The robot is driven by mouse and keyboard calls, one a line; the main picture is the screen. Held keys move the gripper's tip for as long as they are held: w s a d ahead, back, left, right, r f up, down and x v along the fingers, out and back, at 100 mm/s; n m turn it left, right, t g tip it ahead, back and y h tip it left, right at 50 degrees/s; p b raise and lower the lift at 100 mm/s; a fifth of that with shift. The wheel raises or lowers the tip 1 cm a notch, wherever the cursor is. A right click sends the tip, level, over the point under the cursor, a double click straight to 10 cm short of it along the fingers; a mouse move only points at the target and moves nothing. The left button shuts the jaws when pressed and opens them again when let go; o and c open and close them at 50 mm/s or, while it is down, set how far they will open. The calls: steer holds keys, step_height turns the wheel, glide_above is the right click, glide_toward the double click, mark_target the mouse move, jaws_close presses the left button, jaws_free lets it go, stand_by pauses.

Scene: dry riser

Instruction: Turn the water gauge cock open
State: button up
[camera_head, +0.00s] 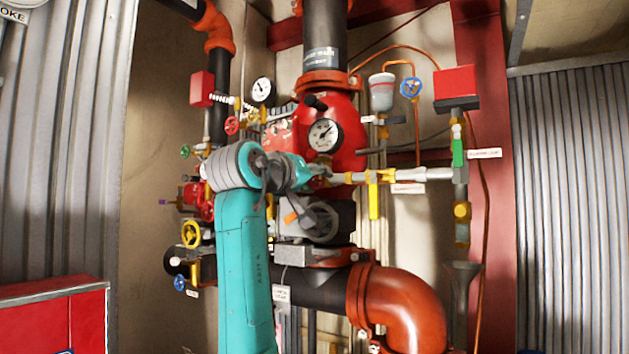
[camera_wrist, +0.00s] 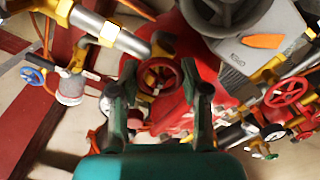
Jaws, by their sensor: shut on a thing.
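The water gauge cock appears to be the small dark-red handwheel with a brass-yellow centre (camera_wrist: 160,77) in the wrist view. My gripper (camera_wrist: 161,88) has one finger on each side of this wheel and is shut on it. In the head view my gripper (camera_head: 312,175) is just below the white-faced gauge (camera_head: 323,135) on the red valve body (camera_head: 345,110). There my gripper and wrist hide most of the wheel. The wheel's turned position cannot be told.
A grey pipe with a yellow lever (camera_head: 374,200) runs right from beside my gripper. A grey handwheel (camera_head: 322,222) with an orange tag is just below. More handwheels, including a yellow one (camera_head: 190,234), crowd the left. A large orange elbow (camera_head: 400,300) lies lower right.

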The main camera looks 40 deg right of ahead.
steer(key=o, duration=1.2)
steer(key=shift+c, duration=0.2)
steer(key=shift+a, duration=0.1)
steer(key=v, duration=1.1)
steer(key=shift+a, duration=0.4)
steer(key=shift+s, duration=0.1)
